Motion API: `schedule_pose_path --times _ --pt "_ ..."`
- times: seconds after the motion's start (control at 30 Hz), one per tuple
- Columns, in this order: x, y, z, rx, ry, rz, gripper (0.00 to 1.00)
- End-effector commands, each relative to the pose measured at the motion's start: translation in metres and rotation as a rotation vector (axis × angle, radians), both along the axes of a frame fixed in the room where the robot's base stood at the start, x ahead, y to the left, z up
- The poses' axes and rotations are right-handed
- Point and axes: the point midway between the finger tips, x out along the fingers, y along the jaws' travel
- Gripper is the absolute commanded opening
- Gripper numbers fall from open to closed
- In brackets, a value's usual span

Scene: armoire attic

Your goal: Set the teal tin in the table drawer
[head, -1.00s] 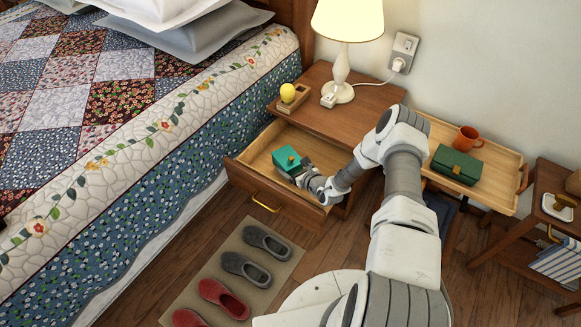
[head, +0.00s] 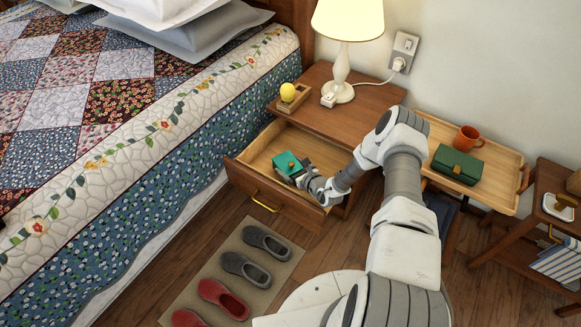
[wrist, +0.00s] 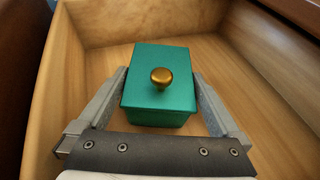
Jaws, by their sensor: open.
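The teal tin (head: 287,162) is a small box with a brass knob on its lid. It is inside the pulled-out table drawer (head: 252,158), and in the wrist view the tin (wrist: 160,88) appears upright on the bare wooden floor, with drawer walls around it. My gripper (head: 300,172) reaches into the drawer from the right. In the wrist view its fingers (wrist: 159,80) are open, one on each side of the tin, close to its sides. The tin's lower sides are partly hidden by the fingers and palm.
The table top (head: 348,110) holds a lamp (head: 340,70) and a yellow ball in a wooden holder (head: 288,95). The bed (head: 190,150) stands close to the drawer's left. A tray (head: 503,180) at right holds a green box and an orange mug. Slippers (head: 245,270) lie below.

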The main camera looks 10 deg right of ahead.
Motion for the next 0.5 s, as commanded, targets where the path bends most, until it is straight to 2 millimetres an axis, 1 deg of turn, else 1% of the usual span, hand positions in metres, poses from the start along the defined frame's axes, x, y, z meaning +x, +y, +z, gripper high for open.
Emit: schedule_pose_path --times 0.03,0.3,0.5 --pt "0.0 0.0 0.011 0.0 -0.001 0.0 1.0" --pt "-0.053 -0.023 0.034 0.001 0.003 -0.002 1.0" --pt "-0.085 -0.036 0.046 0.0 0.002 -0.001 1.0"
